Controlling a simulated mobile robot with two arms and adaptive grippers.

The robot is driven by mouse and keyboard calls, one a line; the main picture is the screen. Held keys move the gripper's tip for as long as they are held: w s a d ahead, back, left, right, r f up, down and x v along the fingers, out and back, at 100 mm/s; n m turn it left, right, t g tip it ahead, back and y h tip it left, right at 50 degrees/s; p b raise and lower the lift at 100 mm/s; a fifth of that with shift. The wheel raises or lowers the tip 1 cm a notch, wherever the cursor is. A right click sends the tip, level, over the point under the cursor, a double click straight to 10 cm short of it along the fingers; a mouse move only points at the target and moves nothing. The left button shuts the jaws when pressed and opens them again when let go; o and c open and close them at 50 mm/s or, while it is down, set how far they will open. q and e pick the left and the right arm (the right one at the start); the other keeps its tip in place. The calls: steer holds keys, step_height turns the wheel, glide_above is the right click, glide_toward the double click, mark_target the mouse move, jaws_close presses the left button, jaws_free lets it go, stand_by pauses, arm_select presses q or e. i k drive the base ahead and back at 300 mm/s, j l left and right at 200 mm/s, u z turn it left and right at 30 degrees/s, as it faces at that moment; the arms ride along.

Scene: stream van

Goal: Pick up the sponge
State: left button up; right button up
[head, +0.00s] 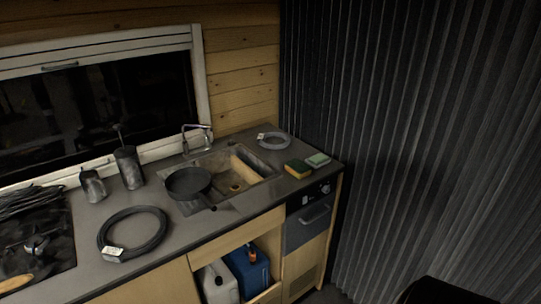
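A yellow sponge with a dark top (298,169) lies flat on the grey counter (240,204), right of the sink and close to the counter's front right corner. Just behind it to the right lies a pale green block (318,159); I cannot tell whether it is a second sponge or a folded cloth. Nothing covers either one.
A sink (262,164) with a dark pan (188,182) at its left lies left of the sponge. A coiled hose (274,141) lies behind it; a larger coil (133,232) and stove (35,245) are left. A dark corrugated wall (415,150) stands right.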

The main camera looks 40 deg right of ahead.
mark_target(295, 167)
steer(key=z, duration=1.6)
